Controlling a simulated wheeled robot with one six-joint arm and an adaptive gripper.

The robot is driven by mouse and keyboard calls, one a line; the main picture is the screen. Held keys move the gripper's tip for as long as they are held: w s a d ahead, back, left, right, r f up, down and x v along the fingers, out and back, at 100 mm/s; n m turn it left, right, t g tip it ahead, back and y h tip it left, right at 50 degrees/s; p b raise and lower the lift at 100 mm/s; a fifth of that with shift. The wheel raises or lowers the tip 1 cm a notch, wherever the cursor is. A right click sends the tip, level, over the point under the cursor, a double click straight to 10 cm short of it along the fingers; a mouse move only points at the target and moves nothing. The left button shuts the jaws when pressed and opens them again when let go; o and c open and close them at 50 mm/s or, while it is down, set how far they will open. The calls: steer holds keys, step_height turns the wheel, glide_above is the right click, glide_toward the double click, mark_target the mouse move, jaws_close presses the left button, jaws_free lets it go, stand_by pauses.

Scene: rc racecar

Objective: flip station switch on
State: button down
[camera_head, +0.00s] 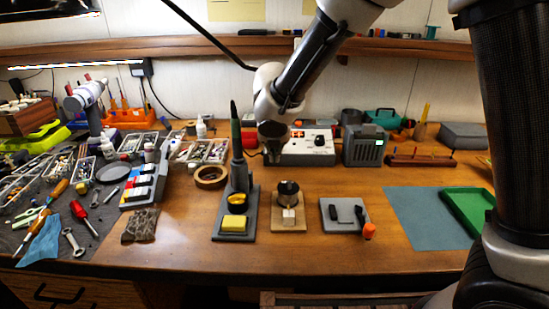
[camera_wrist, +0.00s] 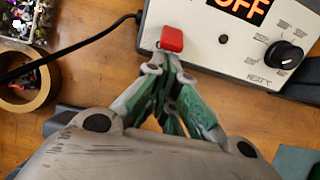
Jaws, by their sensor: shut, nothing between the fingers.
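The station (camera_head: 308,150) is a white box with a red display and a dark knob, standing at the back middle of the bench. In the wrist view the station (camera_wrist: 225,50) has an orange display reading "OFF", a black knob at right and a red switch (camera_wrist: 172,38) near its left front. My gripper (camera_wrist: 165,65) is shut and empty, its fingertips just in front of the red switch. I cannot tell whether they touch it. In the head view my gripper (camera_head: 272,155) hangs at the station's left end, its fingers mostly hidden.
A soldering iron in its stand (camera_head: 237,180) is left of my gripper, near a tape roll (camera_head: 210,177). A small clamp block (camera_head: 289,205) lies in front. A blue-grey mat (camera_head: 425,217) lies at right.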

steer(key=shift+w+r+g, duration=0.25)
steer(key=shift+r+g, duration=0.25)
steer(key=shift+g, duration=0.3)
stand_by(0.6)
steer(key=shift+w+r+g, duration=0.2)
steer(key=shift+r+g, duration=0.1)
steer(key=shift+g, duration=0.3)
steer(key=shift+w+r, duration=0.55)
steer(key=shift+r, duration=0.35)
steer(key=shift+r, duration=0.6)
